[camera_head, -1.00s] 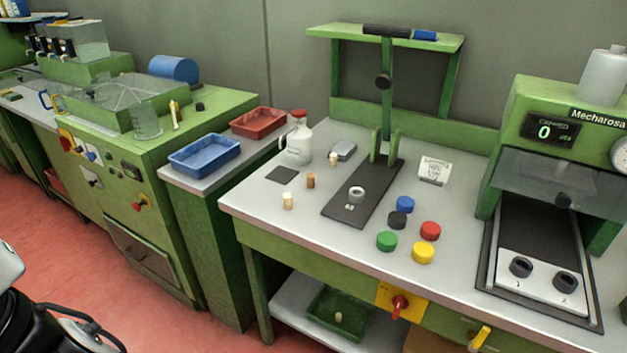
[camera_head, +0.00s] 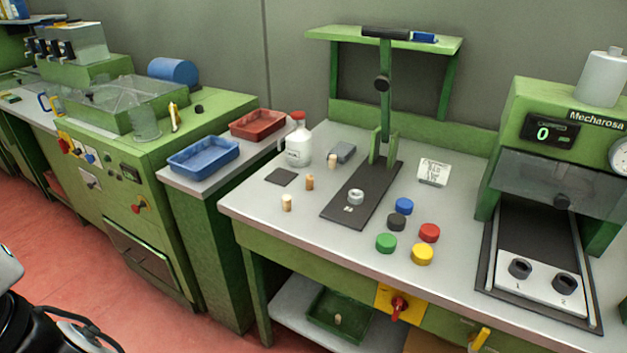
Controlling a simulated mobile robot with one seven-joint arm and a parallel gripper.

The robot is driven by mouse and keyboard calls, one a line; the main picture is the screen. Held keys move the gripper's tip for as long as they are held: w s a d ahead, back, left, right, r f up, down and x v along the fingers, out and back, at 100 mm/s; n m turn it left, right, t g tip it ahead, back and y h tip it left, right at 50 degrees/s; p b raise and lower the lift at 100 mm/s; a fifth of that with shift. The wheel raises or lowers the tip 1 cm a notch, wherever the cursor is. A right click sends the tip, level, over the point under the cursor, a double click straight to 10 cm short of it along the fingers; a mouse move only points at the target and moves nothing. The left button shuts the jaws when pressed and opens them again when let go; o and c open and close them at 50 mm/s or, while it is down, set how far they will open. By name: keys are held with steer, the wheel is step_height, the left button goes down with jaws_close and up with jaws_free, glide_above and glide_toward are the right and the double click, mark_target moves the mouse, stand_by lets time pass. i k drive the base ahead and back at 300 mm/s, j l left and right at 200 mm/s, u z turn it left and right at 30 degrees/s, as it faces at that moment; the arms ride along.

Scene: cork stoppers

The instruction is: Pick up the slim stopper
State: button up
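Three small cork stoppers stand on the grey worktop left of the black base plate. A pale stopper (camera_head: 287,203) is nearest the front edge. A browner stopper (camera_head: 309,182) is behind it and looks a little narrower. Another pale stopper (camera_head: 333,162) stands farther back near a small grey block. At this size I cannot tell for sure which one is the slim stopper. My gripper's fingers are not in view; only a white and black part of my arm shows at the lower left.
A white bottle with a red cap (camera_head: 298,140) stands behind the stoppers. A dark square pad (camera_head: 281,177) lies to their left. The black base plate (camera_head: 345,212) carries a metal ring (camera_head: 356,197) and a green stand. Several coloured caps lie to its right.

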mark_target(286, 199)
steer(key=z, duration=1.25)
steer(key=u, duration=1.4)
steer(key=i+l+u, duration=0.1)
steer(key=i+l, duration=0.25)
steer(key=i+l+u, duration=0.15)
steer(key=i+l, duration=0.15)
steer(key=l, duration=0.2)
steer(key=i+l+u, duration=0.1)
steer(key=i+l, duration=0.25)
steer(key=l, duration=0.15)
